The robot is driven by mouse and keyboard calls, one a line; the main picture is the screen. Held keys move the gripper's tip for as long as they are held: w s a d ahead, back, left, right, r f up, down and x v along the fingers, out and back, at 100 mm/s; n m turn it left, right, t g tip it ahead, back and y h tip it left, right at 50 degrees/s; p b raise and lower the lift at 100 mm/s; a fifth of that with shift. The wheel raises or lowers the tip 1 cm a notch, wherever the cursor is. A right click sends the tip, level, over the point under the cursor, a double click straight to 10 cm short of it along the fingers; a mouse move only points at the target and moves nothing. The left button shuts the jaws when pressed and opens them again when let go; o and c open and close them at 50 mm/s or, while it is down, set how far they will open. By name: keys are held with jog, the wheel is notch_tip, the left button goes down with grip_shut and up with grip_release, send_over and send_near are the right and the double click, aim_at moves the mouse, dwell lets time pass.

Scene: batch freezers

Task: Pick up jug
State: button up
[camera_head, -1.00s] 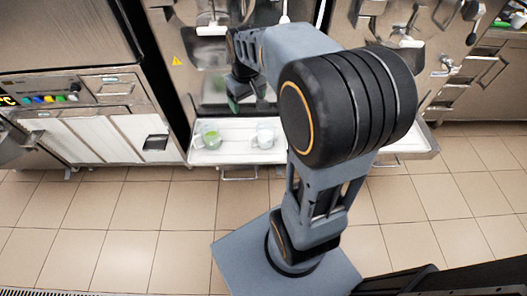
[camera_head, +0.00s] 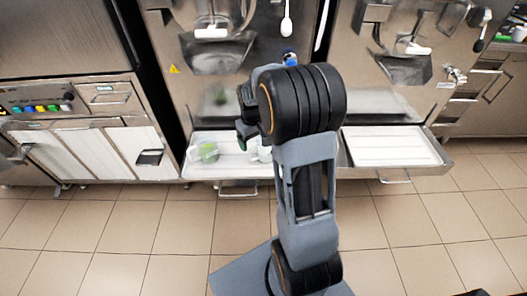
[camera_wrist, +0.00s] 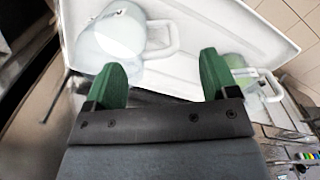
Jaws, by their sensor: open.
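Two jugs stand on a white tray (camera_head: 232,171). A whitish see-through jug (camera_wrist: 108,38) is at upper left in the wrist view, its handle pointing right; in the head view it (camera_head: 264,153) is partly hidden by my arm. A jug with green contents (camera_head: 207,152) stands to its left in the head view, and at the right in the wrist view (camera_wrist: 236,68), partly behind a finger. My gripper (camera_wrist: 161,72) has green fingers spread apart with nothing between them. The whitish jug's handle lies beyond the gap, apart from the fingers. The task does not say which jug.
The tray projects from the front of a steel freezer (camera_head: 214,70). A second, empty white tray (camera_head: 388,147) is at the right. A low unit with coloured buttons (camera_head: 82,130) stands at the left. The tiled floor (camera_head: 130,230) in front is clear.

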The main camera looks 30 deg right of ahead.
aim_at(254, 148)
jog(key=shift+w+d+f+b, duration=0.1)
jog(key=shift+f+b, duration=0.25)
jog(key=shift+f, duration=1)
jog(key=shift+w+f+b, duration=0.1)
jog(key=shift+f+b, duration=0.25)
jog(key=shift+f, duration=0.95)
jog(key=shift+s, duration=0.1)
jog(key=shift+c, duration=0.5)
jog(key=c, duration=1.1)
jog(key=shift+r, duration=0.25)
jog(key=shift+r+p, duration=0.3)
jog(key=shift+r, duration=0.5)
jog(key=s+a+r+p, duration=0.2)
jog(key=s+a+r, duration=0.7)
jog(key=a+r, duration=0.1)
jog(key=shift+s+r+p, duration=0.3)
jog(key=shift+r+p, duration=0.05)
jog(key=shift+r, duration=0.1)
